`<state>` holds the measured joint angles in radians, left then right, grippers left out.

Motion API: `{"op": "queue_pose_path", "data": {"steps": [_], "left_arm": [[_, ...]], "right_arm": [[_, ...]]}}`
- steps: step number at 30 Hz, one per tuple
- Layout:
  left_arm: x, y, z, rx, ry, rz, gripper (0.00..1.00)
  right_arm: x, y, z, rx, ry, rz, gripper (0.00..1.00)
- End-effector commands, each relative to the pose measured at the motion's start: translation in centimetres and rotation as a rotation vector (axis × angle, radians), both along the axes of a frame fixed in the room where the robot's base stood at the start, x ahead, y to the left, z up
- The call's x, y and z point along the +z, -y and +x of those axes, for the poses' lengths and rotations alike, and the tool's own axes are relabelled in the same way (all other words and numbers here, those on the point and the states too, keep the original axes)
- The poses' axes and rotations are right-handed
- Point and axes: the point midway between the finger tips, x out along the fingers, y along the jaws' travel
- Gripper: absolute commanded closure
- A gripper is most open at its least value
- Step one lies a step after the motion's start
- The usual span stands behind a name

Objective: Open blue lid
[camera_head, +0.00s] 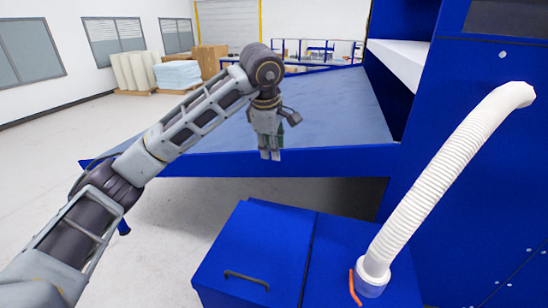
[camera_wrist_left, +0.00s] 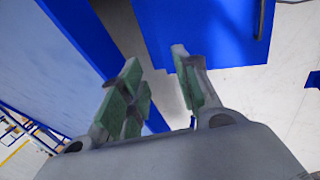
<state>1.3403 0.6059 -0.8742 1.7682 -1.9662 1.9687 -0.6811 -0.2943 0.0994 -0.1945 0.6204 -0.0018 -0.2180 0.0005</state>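The blue lid (camera_head: 262,240) covers the left part of a blue box low in front of the work surface and looks closed. A dark bar handle (camera_head: 247,280) is on its near side. My left gripper (camera_head: 270,155) hangs pointing down at the table's front edge, above and behind the lid and apart from it. The left wrist view shows its two fingers (camera_wrist_left: 170,90) spread with nothing between them. The lid (camera_wrist_left: 205,30) and part of its handle (camera_wrist_left: 260,18) also show there, beyond the fingers. My right gripper is not in view.
A white corrugated hose (camera_head: 440,175) rises from the right part of the box, with an orange piece (camera_head: 354,289) at its base. A large blue table (camera_head: 330,110) lies behind the gripper. A blue cabinet (camera_head: 480,130) blocks the right. Floor left of the box is clear.

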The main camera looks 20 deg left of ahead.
Motion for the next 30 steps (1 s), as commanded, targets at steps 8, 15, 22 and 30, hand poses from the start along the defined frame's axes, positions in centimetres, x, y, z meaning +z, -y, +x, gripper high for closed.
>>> {"op": "queue_pose_path", "data": {"steps": [8,15,22,30], "left_arm": [[-3.0,0.0,1.0,-0.001,-0.002,0.001,0.68],[-4.4,0.0,1.4,0.000,-0.001,0.001,0.68],[-4.6,0.0,1.5,0.000,0.000,0.001,0.68],[-4.6,0.0,1.5,-0.001,0.000,0.001,0.86]], "right_arm": [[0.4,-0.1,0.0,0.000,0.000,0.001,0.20],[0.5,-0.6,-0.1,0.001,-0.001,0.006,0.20],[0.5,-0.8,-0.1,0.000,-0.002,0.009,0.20],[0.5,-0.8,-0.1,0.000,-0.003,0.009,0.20]]}}
